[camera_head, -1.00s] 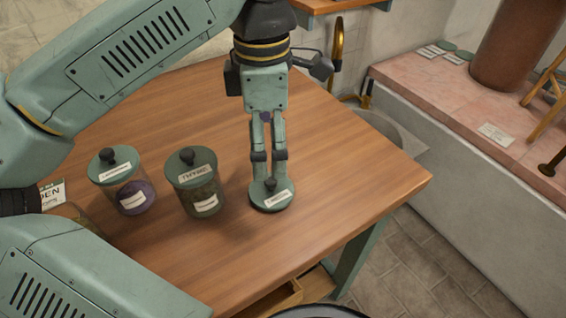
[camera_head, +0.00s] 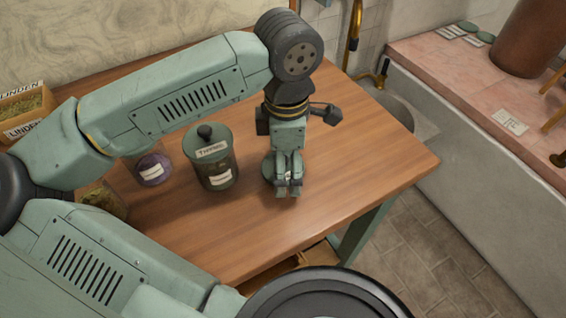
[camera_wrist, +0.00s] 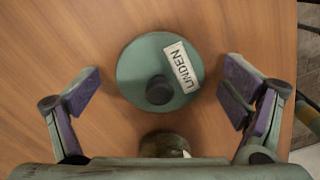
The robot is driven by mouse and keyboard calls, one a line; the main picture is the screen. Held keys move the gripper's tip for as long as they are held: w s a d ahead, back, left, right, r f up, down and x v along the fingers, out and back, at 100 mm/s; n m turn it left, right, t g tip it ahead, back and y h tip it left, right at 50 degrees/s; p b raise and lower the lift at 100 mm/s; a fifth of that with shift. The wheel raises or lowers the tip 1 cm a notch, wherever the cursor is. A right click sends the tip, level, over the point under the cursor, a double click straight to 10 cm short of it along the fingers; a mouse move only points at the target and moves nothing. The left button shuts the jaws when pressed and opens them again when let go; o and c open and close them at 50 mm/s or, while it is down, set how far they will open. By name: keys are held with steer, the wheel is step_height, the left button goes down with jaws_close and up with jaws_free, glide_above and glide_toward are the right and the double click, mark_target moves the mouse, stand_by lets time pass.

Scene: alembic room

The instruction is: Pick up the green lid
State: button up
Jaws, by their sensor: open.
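The green lid (camera_wrist: 140,65) lies on the wooden table. In the wrist view it is a round disc with a dark knob and a white label reading LINDEN. My gripper (camera_wrist: 160,94) is open, its two purple-padded fingers on either side of the lid's knob and apart from the lid. In the head view my gripper (camera_head: 289,187) points down over the table, and only the left part of the lid (camera_head: 267,172) shows behind its fingers. The height of the fingers above the lid is hard to tell.
A jar labelled THYME (camera_head: 210,160) stands left of the lid, with another jar (camera_head: 153,169) farther left, partly behind my arm. A dark round object (camera_wrist: 165,145) sits below the lid in the wrist view. Table to the right is clear.

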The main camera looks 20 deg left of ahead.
steer(key=c, duration=1.1)
steer(key=shift+c, duration=0.2)
